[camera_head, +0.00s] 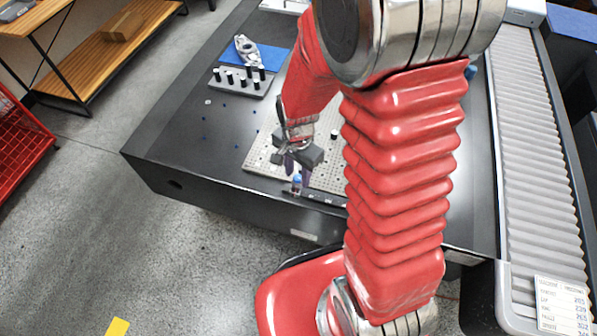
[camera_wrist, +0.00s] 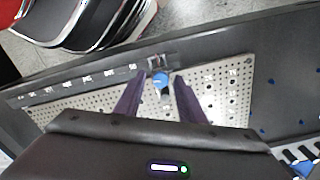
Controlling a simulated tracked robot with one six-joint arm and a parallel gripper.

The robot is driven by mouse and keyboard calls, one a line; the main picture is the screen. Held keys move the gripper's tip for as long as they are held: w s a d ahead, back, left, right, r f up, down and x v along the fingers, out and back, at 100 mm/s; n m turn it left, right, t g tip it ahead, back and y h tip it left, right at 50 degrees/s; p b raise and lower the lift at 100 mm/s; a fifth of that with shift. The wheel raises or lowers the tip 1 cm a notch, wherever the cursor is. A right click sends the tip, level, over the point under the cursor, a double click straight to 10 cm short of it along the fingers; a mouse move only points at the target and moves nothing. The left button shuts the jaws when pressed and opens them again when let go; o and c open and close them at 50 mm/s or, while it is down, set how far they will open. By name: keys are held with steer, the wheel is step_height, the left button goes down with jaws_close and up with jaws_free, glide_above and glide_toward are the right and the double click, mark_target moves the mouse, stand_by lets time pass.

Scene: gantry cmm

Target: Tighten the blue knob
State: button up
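The blue knob (camera_wrist: 160,79) shows in the wrist view between the tips of my gripper's two purple fingers (camera_wrist: 155,88). A gap shows on each side of the knob, so the fingers look apart from it. In the head view my gripper (camera_head: 292,172) points down at the front edge of the perforated plate. The blue knob (camera_head: 297,179) shows there as a small blue spot by the fingertips, partly hidden. The knob sits on a small dark fixture (camera_wrist: 161,62) at the plate's edge.
The perforated plate (camera_head: 262,150) lies on a dark table (camera_head: 170,140). A grey block (camera_head: 312,155) stands on the plate close to my gripper. A rack with several dark pegs (camera_head: 240,85) and a blue mat (camera_head: 272,57) are farther back. The table's left part is mostly clear.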

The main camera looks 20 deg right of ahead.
jaws_close()
stand_by(0.3)
steer(key=shift+m, duration=1.6)
steer(key=shift+o, duration=0.6)
jaws_free()
